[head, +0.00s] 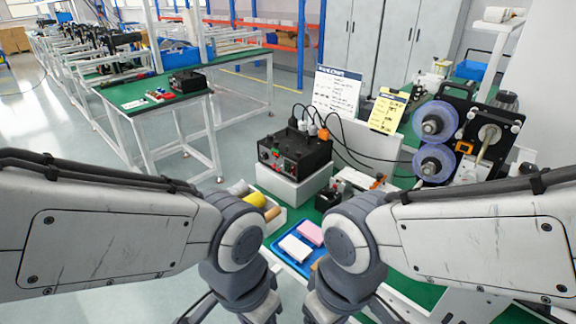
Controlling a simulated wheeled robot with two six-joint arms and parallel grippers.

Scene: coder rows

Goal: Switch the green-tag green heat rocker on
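A black control box (295,151) stands on a white block (293,185) on the green worktop, just beyond my wrists. Its front face carries small red and light-coloured controls. Several plugs and dark cables sit on top of the box. My two arms reach in from the left and right, and their wrists come close together at bottom centre. The fingers of both grippers are outside the frame, so I cannot see whether they hold anything.
A coder machine with blue-purple rolls (435,121) stands at right. A white sign (336,92) and a yellow sign (387,112) stand behind. A blue tray (275,246) with pink and white blocks lies between my wrists. Another green bench (140,93) stands at left.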

